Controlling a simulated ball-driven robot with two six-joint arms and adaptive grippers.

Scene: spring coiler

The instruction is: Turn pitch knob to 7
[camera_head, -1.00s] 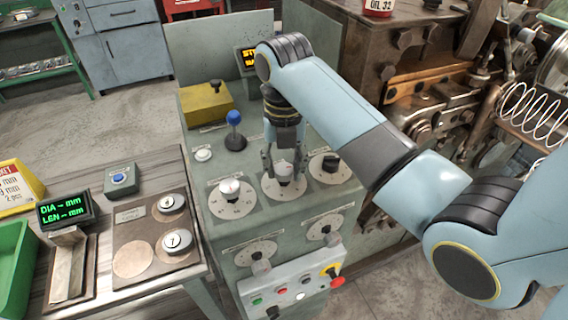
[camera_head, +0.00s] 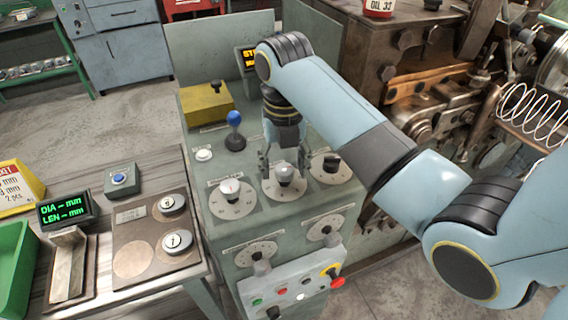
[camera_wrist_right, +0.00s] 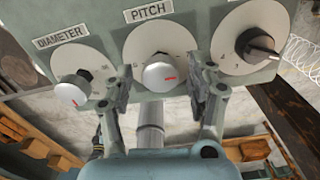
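The pitch knob (camera_wrist_right: 160,73) is a white-topped round knob with a short red mark, under the PITCH label (camera_wrist_right: 149,11). Its pale round dial (camera_wrist_right: 190,40) is partly hidden by the knob and a finger, and I cannot read its numbers. In the head view the knob (camera_head: 284,174) is the middle of three in a row. My right gripper (camera_wrist_right: 160,88) is open, one finger on each side of the knob, with gaps showing on both sides. It also shows in the head view (camera_head: 284,168), pointing down. My left gripper is not in view.
The diameter knob (camera_wrist_right: 73,90) is close on the left and a black knob (camera_wrist_right: 257,45) on the right. A blue-topped lever (camera_head: 235,130) stands behind. A button box (camera_head: 290,289) with a red button is on the front. The machine (camera_head: 400,80) stands to the right.

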